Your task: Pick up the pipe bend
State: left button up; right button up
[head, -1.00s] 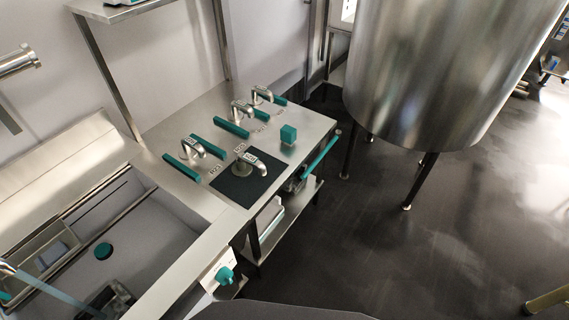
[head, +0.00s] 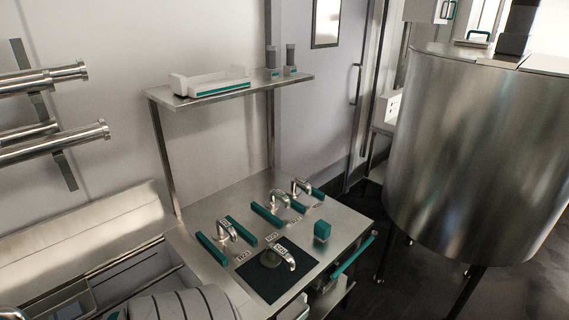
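Several silver pipe bends stand on the steel worktop (head: 205,262). One pipe bend (head: 281,256) is on a black mat (head: 266,286) near the front of the worktop, with a small label by it. Another pipe bend (head: 227,231) is at the left, between teal bars. A third pipe bend (head: 279,199) and a further pipe bend (head: 301,187) stand farther back. None is held. Neither of my grippers shows in the head view.
A teal block (head: 321,231) stands right of the mat, and a teal rail (head: 354,256) runs along the right edge. A shelf (head: 225,88) hangs above the back. A large steel vat (head: 470,150) stands at the right. Wall pipes (head: 55,142) are at the left.

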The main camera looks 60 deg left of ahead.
aim_at(271, 258)
jog(key=z, duration=0.05)
jog(key=i, duration=2.45)
jog(key=u, duration=2.8)
